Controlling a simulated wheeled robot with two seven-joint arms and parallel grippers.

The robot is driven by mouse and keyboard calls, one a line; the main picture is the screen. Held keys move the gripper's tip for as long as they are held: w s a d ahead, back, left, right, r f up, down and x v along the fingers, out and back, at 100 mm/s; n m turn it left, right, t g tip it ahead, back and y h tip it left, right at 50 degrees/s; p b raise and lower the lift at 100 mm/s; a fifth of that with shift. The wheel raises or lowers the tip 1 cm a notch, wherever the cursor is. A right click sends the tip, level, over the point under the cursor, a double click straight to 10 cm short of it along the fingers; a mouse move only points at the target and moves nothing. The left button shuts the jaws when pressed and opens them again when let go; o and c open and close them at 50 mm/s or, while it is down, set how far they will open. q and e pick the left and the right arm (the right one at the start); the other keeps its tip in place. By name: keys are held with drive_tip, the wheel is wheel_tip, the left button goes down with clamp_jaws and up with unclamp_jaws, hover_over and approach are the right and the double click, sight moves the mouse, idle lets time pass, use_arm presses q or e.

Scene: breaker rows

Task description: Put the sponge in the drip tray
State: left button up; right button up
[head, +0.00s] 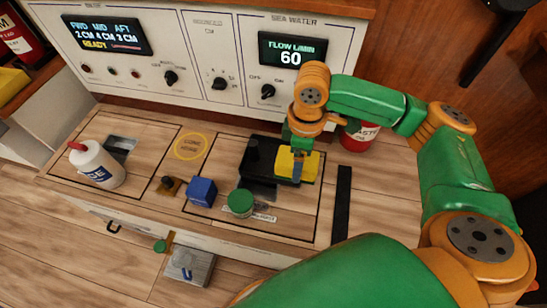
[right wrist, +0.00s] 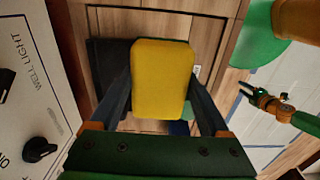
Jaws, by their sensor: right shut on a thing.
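The yellow sponge (head: 297,165) is held between the fingers of my right gripper (head: 299,152). The right wrist view shows the sponge (right wrist: 163,78) between the two dark fingers (right wrist: 160,100). A low black tray (head: 254,184), which looks like the drip tray, lies on the counter under and left of the sponge. In the right wrist view the dark tray (right wrist: 107,60) shows behind the sponge. The gap between sponge and tray is hard to judge. My left gripper (right wrist: 262,98) seems to show small at the right wrist view's right side; its jaws are unclear.
A red waste container (head: 357,136) stands behind right. The control panel (head: 200,50) closes off the back. A black strip (head: 342,205) lies right.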

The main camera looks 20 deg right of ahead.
drive_tip(key=w+f+b, duration=0.1)
drive_tip(key=w+f, duration=0.1)
drive_tip(key=w+d+f+b, duration=0.1)
drive_tip(key=w+f, duration=0.2)
drive_tip(key=w+f+b, duration=0.2)
drive_tip(key=w, duration=0.1)
drive_tip(key=shift+d+f, duration=0.15)
drive_tip(key=shift+f, duration=0.05)
drive_tip(key=f+b, duration=0.2)
drive_tip(key=f, duration=0.1)
drive_tip(key=shift+w+d+f, duration=0.1)
drive_tip(key=shift+w+f, duration=0.15)
drive_tip(key=shift+w, duration=0.1)
use_arm(q)
drive_tip(key=w+d, duration=0.4)
drive_tip(key=w, duration=0.2)
drive_tip(key=shift+d+f+h, duration=0.25)
drive_tip(key=shift+d+h, duration=0.15)
drive_tip(key=shift+s, duration=0.1)
